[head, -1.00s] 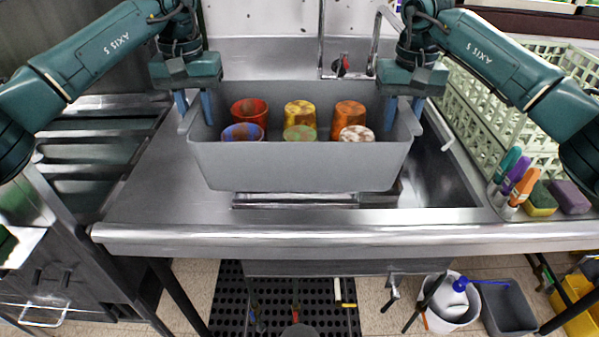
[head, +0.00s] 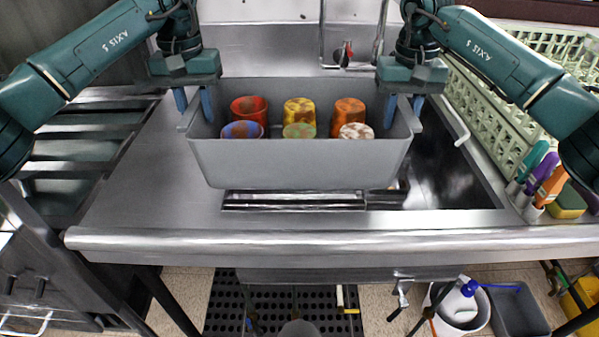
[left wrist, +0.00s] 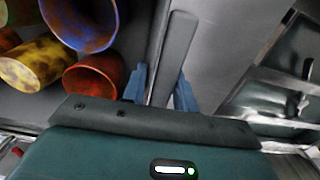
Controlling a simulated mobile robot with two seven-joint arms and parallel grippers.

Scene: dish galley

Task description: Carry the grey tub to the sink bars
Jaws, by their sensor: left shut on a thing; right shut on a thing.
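My left gripper (head: 193,104) is shut on the tub's left end wall. In the left wrist view its blue fingers (left wrist: 158,88) straddle the tub's rim. My right gripper (head: 404,108) is shut on the tub's right end wall. The sink bars (head: 295,201) show partly below the tub; the rest is hidden behind it.
A pale green dish rack (head: 500,105) stands right of the sink, with brushes (head: 541,180) and a sponge (head: 566,200) near it. The steel counter (head: 140,205) is bare at left. A faucet (head: 345,55) stands behind. A bucket (head: 463,308) is on the floor.

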